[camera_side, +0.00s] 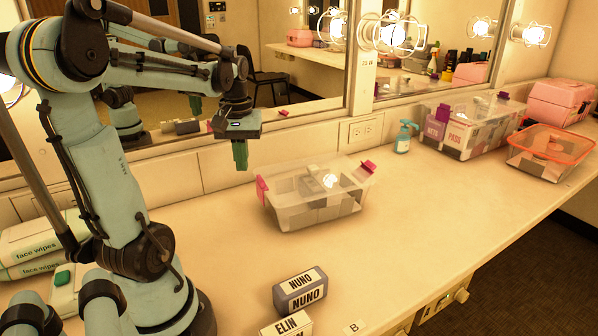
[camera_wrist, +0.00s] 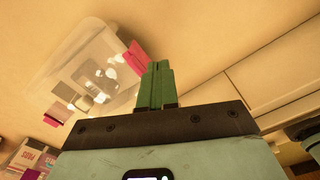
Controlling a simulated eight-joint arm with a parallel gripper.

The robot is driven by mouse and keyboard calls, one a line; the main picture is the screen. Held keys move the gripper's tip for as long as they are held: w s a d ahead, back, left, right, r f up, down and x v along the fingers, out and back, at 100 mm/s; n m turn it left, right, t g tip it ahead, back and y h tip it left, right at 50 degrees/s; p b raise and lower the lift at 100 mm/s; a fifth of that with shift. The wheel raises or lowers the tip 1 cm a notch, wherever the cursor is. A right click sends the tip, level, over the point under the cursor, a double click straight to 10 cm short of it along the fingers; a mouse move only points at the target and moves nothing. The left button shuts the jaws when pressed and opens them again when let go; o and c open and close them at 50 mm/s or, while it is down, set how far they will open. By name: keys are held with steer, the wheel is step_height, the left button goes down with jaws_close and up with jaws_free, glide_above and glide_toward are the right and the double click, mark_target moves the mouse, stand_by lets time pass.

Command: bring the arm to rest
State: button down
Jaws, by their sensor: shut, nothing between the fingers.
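My gripper (camera_side: 240,155) hangs above the counter near the mirror wall, pointing down, with its green fingers together and nothing between them. In the wrist view the shut fingers (camera_wrist: 157,85) show at the middle. A clear bin (camera_side: 318,212) with pink latches stands on the counter (camera_side: 430,215), to the right of and below my gripper in the side view. The bin holds a few grey and white items and a bulb-like bright spot.
A grey block labelled NUNO (camera_side: 300,290) and a white one labelled ELIN (camera_side: 287,325) sit at the front. Face wipes packs (camera_side: 35,250) lie at left. A soap bottle (camera_side: 404,138), a labelled bin (camera_side: 470,135) and an orange-rimmed box (camera_side: 550,152) stand at right.

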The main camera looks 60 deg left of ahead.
steer(key=w+d+m+t, duration=0.2)
steer(key=d+m, duration=0.4)
steer(key=d, duration=0.5)
steer(key=w+d+f+m+t, duration=0.1)
steer(key=w+d+m+t, duration=0.2)
steer(key=d, duration=0.8)
steer(key=m+t, duration=0.2)
steer(key=m, duration=0.1)
steer(key=shift+w+d+f, duration=0.15)
steer(key=shift+w+f, duration=0.1)
steer(key=shift+w, duration=0.05)
